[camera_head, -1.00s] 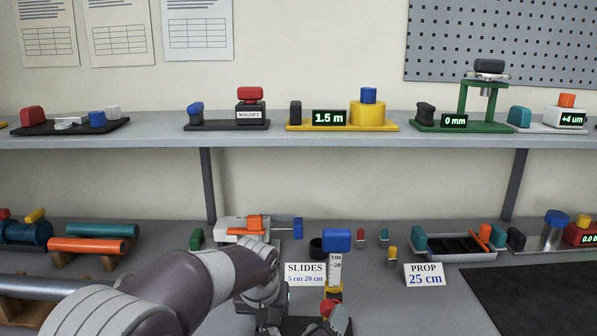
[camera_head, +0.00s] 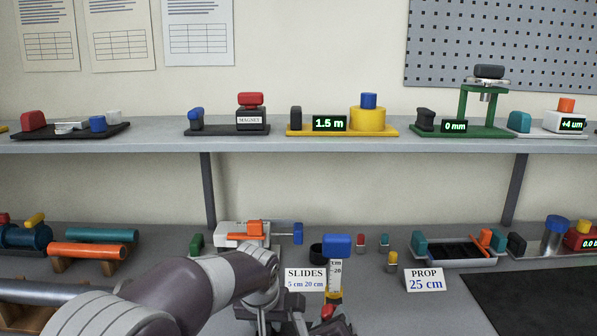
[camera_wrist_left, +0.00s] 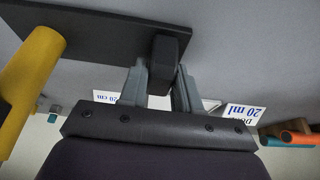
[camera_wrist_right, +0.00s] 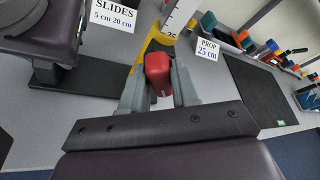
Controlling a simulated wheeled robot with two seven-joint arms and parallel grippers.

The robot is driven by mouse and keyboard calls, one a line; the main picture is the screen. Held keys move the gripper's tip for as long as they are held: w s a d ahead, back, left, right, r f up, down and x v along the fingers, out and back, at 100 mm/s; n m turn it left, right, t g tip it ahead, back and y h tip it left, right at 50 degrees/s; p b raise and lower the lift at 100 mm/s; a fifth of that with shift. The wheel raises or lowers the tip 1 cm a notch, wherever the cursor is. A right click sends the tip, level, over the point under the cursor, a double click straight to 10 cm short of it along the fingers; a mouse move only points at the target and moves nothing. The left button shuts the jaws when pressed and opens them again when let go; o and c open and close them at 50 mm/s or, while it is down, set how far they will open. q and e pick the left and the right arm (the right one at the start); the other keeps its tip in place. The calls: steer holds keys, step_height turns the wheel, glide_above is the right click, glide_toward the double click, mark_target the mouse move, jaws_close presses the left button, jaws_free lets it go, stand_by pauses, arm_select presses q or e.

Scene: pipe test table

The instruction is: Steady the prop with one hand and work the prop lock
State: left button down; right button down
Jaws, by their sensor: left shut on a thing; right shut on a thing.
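The prop shows in the head view as an upright white scale (camera_head: 335,268) with a blue top (camera_head: 337,245). Its yellow post (camera_wrist_left: 30,80) stands on a dark base plate (camera_wrist_left: 90,28) in the left wrist view. My left gripper (camera_wrist_left: 160,78) is shut on a dark block (camera_wrist_left: 163,58) on this plate. My right gripper (camera_wrist_right: 157,85) is shut on the red prop lock (camera_wrist_right: 158,68), beside the yellow foot of the scale (camera_wrist_right: 178,18). In the head view the red lock (camera_head: 328,312) shows small and partly hidden. The fingers of both grippers are mostly hidden there.
A SLIDES sign (camera_head: 305,279) stands left of the scale and a PROP 25 cm sign (camera_head: 425,280) right of it. A clamp-like white fixture (camera_head: 240,235) lies behind my left arm. A black mat (camera_head: 540,292) is bare at the right. A shelf (camera_head: 300,146) runs above the table.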

steer(key=m+y, duration=0.1)
steer(key=m, duration=0.1)
steer(key=shift+d+r+m+y, duration=0.1)
steer(key=shift+d+m+y, duration=0.05)
steer(key=shift+m+y, duration=0.45)
steer(key=shift+y, duration=0.1)
steer(key=shift+d+m+y, duration=0.15)
steer(key=shift+m+y, duration=0.15)
steer(key=shift+m, duration=0.3)
steer(key=c, duration=1.2)
jaws_free()
steer(key=o, duration=0.4)
